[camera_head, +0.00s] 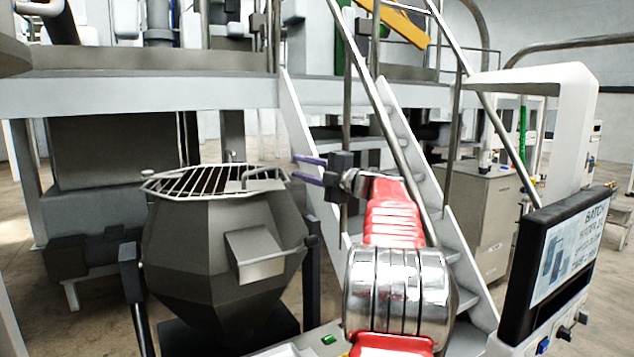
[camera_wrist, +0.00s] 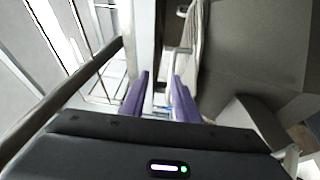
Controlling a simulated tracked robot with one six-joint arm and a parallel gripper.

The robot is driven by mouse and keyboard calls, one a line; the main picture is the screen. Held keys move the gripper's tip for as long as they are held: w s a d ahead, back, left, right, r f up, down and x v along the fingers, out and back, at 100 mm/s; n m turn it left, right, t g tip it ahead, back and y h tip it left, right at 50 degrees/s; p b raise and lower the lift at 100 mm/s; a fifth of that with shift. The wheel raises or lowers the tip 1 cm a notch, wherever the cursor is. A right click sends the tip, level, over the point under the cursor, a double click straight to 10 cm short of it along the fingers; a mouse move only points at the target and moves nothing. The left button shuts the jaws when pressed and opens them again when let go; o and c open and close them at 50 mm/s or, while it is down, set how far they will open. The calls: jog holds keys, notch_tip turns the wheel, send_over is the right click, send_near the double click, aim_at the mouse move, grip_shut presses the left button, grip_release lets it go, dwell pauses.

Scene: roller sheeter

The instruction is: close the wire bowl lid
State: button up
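The dark faceted bowl (camera_head: 190,255) stands at the left in the head view. The wire lid (camera_head: 205,181), a grid of pale bars, lies across its top, nearly flat; I cannot tell whether it rests fully on the rim. A bent wire handle (camera_head: 262,173) shows at the lid's right. My gripper (camera_head: 295,168) is just right of the lid, about level with it, purple fingers pointing left. In the wrist view my gripper (camera_wrist: 160,78) has its fingers apart, with nothing clearly held between them. The grey bowl surface (camera_wrist: 260,55) fills the right side there.
A chute-like box (camera_head: 258,254) juts from the bowl's front. A white staircase with metal rails (camera_head: 400,130) rises behind my arm. A control panel with a screen (camera_head: 565,250) stands at the right. A raised platform (camera_head: 150,92) runs behind the bowl.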

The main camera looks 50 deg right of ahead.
jog(key=w+a+r+m+h, duration=0.45)
jog(key=a+r+m, duration=0.25)
jog(key=a, duration=0.4)
jog(key=s+a+f+m+g+h, duration=0.35)
jog(key=a+m, duration=0.25)
jog(key=a, duration=0.3)
jog(key=s+a+f+m+g+y, duration=0.2)
jog(key=s+a+f+g, duration=0.3)
jog(key=s+a+f, duration=0.9)
jog(key=s+a+f+m+g+y, duration=0.2)
jog(key=s+a+f+g+y, duration=0.3)
jog(key=s+a+f, duration=0.9)
jog(key=a+f, duration=0.4)
jog(key=f, duration=0.1)
jog(key=shift+s+a+m, duration=0.35)
jog(key=shift+a+m, duration=0.05)
jog(key=shift+f, duration=0.1)
